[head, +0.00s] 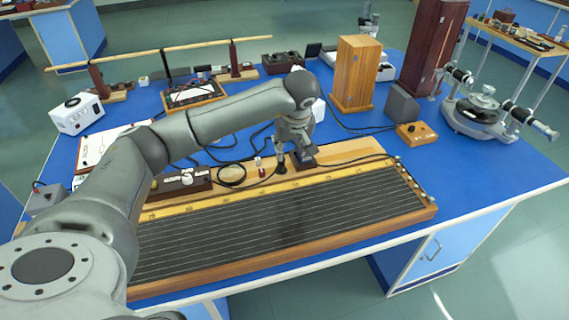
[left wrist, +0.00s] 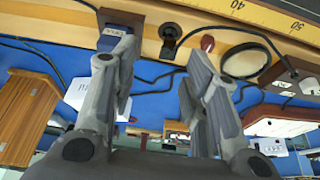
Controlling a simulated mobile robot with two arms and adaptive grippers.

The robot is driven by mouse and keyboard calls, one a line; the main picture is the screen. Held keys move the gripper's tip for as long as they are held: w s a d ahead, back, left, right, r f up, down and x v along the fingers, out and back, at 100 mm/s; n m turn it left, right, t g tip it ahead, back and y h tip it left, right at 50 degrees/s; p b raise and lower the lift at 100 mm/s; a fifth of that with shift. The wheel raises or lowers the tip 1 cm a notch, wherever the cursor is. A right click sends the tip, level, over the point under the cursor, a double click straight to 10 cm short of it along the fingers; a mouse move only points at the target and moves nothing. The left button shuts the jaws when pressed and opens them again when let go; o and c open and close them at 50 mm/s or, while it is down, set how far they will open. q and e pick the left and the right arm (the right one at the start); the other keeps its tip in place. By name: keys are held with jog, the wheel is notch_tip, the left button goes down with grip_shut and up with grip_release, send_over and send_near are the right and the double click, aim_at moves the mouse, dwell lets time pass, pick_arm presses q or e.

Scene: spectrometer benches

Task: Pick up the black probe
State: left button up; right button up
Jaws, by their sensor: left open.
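The black probe (head: 281,168) is a small dark piece with a rounded end, by the back edge of the long wooden wire board (head: 330,240). In the left wrist view the probe (left wrist: 170,36) shows near the top, beyond the fingertips and between their lines. My left gripper (head: 295,150) hangs just above and behind the board, close to the probe. In the left wrist view its fingers (left wrist: 153,68) are spread with nothing between them. The gap from fingers to probe is hard to judge. My right gripper is not in view.
A small dark meter box (head: 304,160) stands right beside the probe. A tall wooden box (head: 355,75) stands behind. Loose cables cross the blue table.

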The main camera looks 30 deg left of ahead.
pick_arm(q)
send_over(281, 168)
jog(key=d, duration=0.1)
notch_tip(281, 168, down, 4)
jog(key=shift+s+f+p, duration=0.1)
jog(key=shift+f+p, duration=0.05)
jog(key=shift+p, duration=0.3)
jog(key=p+x, duration=0.1)
jog(key=x, duration=0.3)
jog(key=shift+s+a+f+p, duration=0.15)
jog(key=shift+f+p, duration=0.15)
jog(key=shift+p, duration=0.1)
jog(key=shift+a+f, duration=0.15)
jog(key=shift+f, duration=0.3)
grip_shut()
jog(key=shift+r, duration=0.1)
